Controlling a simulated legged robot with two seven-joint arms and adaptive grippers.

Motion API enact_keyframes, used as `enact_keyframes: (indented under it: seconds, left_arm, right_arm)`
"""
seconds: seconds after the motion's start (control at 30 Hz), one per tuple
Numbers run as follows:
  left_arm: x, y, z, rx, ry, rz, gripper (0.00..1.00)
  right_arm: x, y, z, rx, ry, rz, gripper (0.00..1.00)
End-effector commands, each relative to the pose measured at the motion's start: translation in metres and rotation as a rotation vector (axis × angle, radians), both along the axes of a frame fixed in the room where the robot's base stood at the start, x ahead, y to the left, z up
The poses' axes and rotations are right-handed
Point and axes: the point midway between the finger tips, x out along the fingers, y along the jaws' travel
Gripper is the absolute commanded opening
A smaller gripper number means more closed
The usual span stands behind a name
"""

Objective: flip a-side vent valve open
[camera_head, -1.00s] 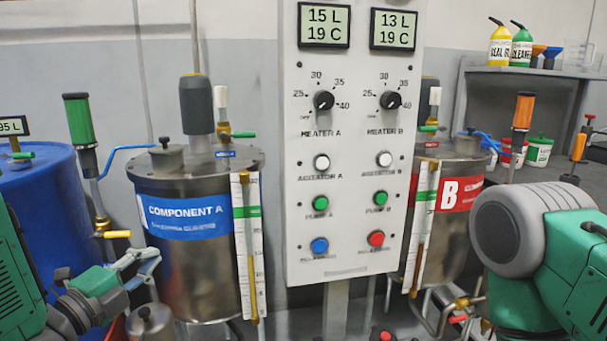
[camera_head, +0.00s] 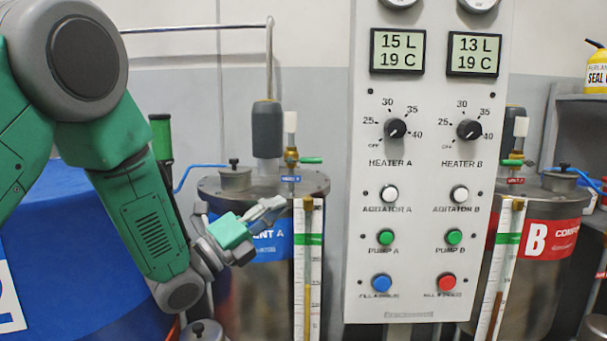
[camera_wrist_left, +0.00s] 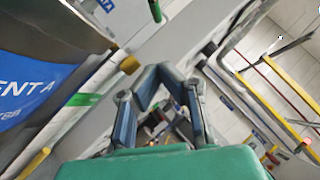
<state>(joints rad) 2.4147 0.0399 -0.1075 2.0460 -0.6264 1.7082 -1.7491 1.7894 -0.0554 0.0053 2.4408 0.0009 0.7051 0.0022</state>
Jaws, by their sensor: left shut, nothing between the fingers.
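The A-side vent valve has a green lever (camera_head: 311,160) on a brass body, with a white cap above it. It stands on the lid of the Component A tank (camera_head: 265,187), above a small blue label. The lever points sideways to the right. My left gripper (camera_head: 279,203) is in front of the tank's blue label, below and left of the lever and apart from it. Its fingers are shut and empty; their tips also meet in the left wrist view (camera_wrist_left: 158,70). My right gripper is out of view.
A white level gauge (camera_head: 307,275) with a green band stands just right of my left gripper. The control panel (camera_head: 428,280) is further right. A blue drum (camera_head: 60,230) stands at the left. A grey-topped post (camera_head: 267,130) rises from the lid.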

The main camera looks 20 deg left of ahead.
Motion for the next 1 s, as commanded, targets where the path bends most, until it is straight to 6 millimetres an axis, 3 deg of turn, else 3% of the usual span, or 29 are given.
enact_keyframes:
  seconds: [0.33, 0.5, 1.0]
  left_arm:
    - [0.057, -0.032, 0.028, -0.008, -0.004, 0.0, 0.0]
    - [0.076, -0.023, 0.042, -0.009, -0.002, 0.002, 0.0]
    - [0.086, -0.023, 0.05, -0.005, -0.001, 0.001, 0.0]
  right_arm:
    - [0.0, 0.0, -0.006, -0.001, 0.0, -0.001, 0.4]
    - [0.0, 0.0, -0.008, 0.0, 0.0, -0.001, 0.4]
    - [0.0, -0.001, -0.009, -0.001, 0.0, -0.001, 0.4]
